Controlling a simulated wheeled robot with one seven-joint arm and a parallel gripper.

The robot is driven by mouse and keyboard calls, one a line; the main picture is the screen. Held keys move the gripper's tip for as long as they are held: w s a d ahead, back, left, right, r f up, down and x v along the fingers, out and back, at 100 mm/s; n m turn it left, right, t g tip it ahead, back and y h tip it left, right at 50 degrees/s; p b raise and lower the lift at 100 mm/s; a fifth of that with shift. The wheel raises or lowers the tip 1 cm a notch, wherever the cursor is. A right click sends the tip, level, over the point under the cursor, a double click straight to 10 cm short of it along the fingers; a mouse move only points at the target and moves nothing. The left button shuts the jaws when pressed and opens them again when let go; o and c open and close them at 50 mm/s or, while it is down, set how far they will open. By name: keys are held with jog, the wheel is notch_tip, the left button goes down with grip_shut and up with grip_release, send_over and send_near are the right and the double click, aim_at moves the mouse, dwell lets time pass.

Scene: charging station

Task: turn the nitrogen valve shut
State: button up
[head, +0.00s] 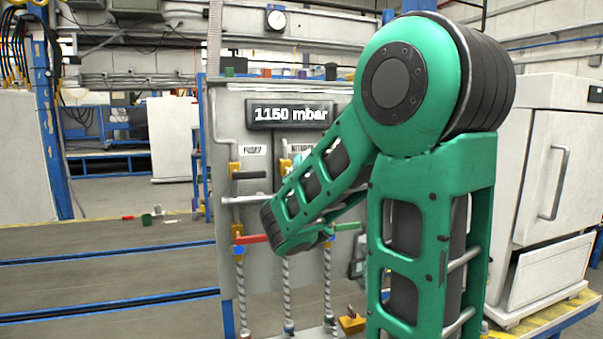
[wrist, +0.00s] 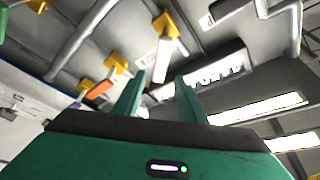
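A grey valve panel (head: 228,120) stands ahead, carrying several lever handles on yellow mounts. A black handle (head: 249,175) is level at the upper left, a red handle (head: 251,239) level below it, and a green handle (head: 347,227) at right. The labels are too small to read, so I cannot tell which valve is nitrogen. My arm hides the panel's middle and my gripper in the head view. In the wrist view my gripper (wrist: 158,92) is open, its green fingers apart. A pale handle (wrist: 163,60) shows beyond the gap; contact cannot be told. An orange-red handle (wrist: 99,90) lies left.
A display (head: 290,114) on the panel reads 1150 mbar. Twisted hoses (head: 241,290) hang below the valves. A white cabinet (head: 545,170) stands at right. The floor left of the panel is mostly open, with small items (head: 147,218) lying there.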

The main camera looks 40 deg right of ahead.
jog(key=shift+r, duration=0.1)
jog(key=c, duration=0.7)
jog(key=shift+w+d+r+g, duration=0.1)
jog(key=shift+w+r+g, duration=0.1)
jog(key=shift+r+g, duration=0.1)
grip_shut()
notch_tip(320, 180, up, 8)
jog(key=w+r+n+g+h, duration=0.1)
jog(key=w+n+g+h, duration=0.15)
jog(key=n+g, duration=0.4)
jog(key=s+a+r+n+g+y, duration=0.25)
jog(key=a+n+y, duration=0.35)
jog(key=a+n, duration=0.4)
jog(key=s+f+x, duration=0.1)
jog(key=s+x, duration=0.1)
jog(key=x, duration=1)
jog(key=shift+d+f+g, duration=0.3)
jog(key=shift+d, duration=0.4)
